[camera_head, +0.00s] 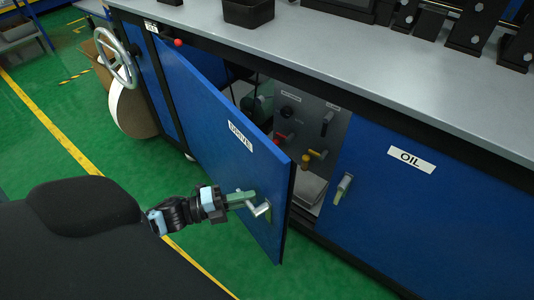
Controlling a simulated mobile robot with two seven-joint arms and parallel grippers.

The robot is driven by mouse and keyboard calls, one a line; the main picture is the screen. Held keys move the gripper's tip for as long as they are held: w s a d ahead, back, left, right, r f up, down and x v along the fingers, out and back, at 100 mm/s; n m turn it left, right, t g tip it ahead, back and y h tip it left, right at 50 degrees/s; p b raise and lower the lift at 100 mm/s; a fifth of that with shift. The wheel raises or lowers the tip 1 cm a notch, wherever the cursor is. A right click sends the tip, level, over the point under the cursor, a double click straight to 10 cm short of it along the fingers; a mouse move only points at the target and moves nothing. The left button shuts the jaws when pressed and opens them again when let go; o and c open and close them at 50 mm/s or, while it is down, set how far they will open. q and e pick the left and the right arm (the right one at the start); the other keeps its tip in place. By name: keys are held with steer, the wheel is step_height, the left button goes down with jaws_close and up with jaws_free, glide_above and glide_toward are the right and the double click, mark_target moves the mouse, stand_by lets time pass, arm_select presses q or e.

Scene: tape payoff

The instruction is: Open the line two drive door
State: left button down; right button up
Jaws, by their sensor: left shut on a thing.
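The blue drive door (205,130), labelled DRIVE, stands partly open, swung out from the cabinet with its free edge toward me. A metal lever handle (261,209) on a green mount sits near its free edge. My left gripper (232,203) reaches in from the left and is shut on the drive door handle. Its fingertips partly hide the handle. My right gripper is not in view.
Inside the opening is a grey panel (305,125) with red, yellow and black knobs. The closed blue OIL door (400,195) is to the right. A handwheel (116,57) projects at the left. Green floor (90,150) lies clear in front.

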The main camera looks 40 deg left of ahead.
arm_select(q)
steer(key=s+a+m+g+h, duration=0.1)
steer(key=s+a+g+h, duration=0.1)
steer(key=s+a, duration=0.3)
steer(key=s, duration=0.4)
steer(key=shift+m, duration=0.3)
steer(key=c, duration=1.4)
jaws_free()
steer(key=shift+d, duration=0.1)
steer(key=v, duration=0.7)
steer(key=shift+s+a, duration=0.25)
steer(key=shift+a, duration=0.05)
